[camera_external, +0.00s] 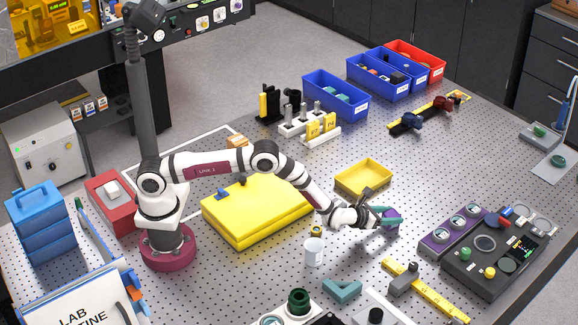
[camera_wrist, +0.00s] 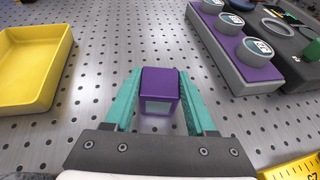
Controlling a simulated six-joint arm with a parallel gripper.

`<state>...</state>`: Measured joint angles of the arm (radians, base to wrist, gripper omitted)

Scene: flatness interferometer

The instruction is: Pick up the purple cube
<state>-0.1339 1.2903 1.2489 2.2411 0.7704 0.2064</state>
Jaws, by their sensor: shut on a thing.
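The purple cube (camera_wrist: 160,88) is between the two teal fingers of my gripper (camera_wrist: 157,100) in the wrist view. The fingers are shut on its left and right sides. A pale square patch shows on the cube's near face. In the external view my gripper (camera_external: 387,216) is at the right end of the arm, low over the perforated table, with the cube (camera_external: 391,226) partly hidden by the fingers. I cannot tell whether the cube touches the table.
A yellow tray (camera_external: 363,178) lies behind my gripper, at left in the wrist view (camera_wrist: 30,75). A purple-topped block with round pieces (camera_external: 436,242) stands to the right. Bare table surrounds the cube.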

